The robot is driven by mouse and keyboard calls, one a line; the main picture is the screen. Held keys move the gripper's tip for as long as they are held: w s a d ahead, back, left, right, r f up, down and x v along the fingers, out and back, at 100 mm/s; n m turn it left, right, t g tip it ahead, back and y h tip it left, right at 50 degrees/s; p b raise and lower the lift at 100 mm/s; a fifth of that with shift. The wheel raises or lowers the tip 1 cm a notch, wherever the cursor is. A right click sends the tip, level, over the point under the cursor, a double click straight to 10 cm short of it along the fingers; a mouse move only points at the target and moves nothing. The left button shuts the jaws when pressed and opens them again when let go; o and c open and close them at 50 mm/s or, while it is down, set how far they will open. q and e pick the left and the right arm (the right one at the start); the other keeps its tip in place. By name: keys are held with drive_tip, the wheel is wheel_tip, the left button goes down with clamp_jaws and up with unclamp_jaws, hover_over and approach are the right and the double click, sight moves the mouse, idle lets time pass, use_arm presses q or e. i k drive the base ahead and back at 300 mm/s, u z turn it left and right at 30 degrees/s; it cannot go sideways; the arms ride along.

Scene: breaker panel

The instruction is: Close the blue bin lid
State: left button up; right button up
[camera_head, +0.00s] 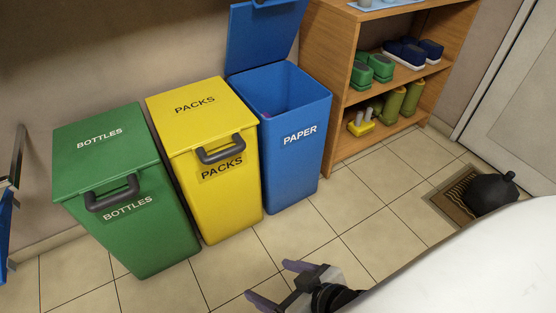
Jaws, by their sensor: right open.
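The blue bin (296,133) is marked PAPER and stands at the right end of a row of three bins. Its blue lid (262,38) is raised and stands upright at the back, with a dark handle at its top edge, partly cut by the picture's edge. Inside the open bin a small purple item shows, too small to make out. My right gripper (275,283) is low in the picture, in front of the bins and apart from them. Its two fingers are spread and hold nothing. My left gripper is not in the picture.
A yellow PACKS bin (219,190) and a green BOTTLES bin (150,232) stand to the left, lids shut. A wooden shelf (329,90) with shoes and boots is close on the right. A black round object (489,194) sits near a mat. Tiled floor (350,205) in front is clear.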

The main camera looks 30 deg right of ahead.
sight(259, 32)
drive_tip(key=k, duration=0.5)
drive_tip(key=u, duration=0.15)
drive_tip(key=i, duration=1.3)
drive_tip(key=z, duration=0.85)
